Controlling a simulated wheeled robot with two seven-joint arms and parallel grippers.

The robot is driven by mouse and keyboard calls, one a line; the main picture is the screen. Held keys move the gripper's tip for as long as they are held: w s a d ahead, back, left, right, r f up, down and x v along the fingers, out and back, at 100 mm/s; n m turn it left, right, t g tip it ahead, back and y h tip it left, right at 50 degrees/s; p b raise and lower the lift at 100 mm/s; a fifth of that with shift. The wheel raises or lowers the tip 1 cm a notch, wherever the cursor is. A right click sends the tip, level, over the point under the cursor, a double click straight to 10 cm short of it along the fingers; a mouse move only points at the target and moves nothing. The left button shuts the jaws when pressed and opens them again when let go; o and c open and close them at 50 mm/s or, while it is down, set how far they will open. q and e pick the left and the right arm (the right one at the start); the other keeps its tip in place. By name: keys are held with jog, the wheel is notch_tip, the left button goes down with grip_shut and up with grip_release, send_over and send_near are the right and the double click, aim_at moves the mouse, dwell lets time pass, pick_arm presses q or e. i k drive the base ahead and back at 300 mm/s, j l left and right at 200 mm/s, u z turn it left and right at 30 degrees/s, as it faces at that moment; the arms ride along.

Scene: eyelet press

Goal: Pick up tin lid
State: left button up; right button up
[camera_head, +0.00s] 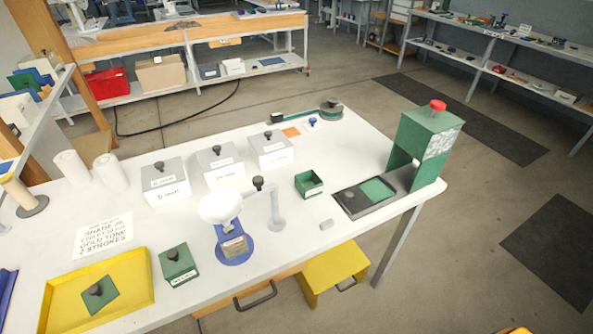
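A green square lid (98,297) with a dark round knob lies in the yellow tray (143,262) at the front left of the white table. A green box (178,267) with a dark knob on top and a small label stands just right of the tray. Three white boxes (165,184) with dark knobs and labels stand in a row behind. A small open green box (309,184) sits near the table's middle right. Neither of my grippers is in view.
A green press (425,140) with a red knob stands at the right end, with a dark plate (352,203) before it. White cylinders (72,169) and a printed sheet (103,236) are at left.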

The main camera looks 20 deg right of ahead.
aim_at(104, 291)
jog(key=u, duration=1.1)
jog(key=z, duration=1.9)
jog(key=i+u, duration=0.2)
jog(key=u, duration=1.4)
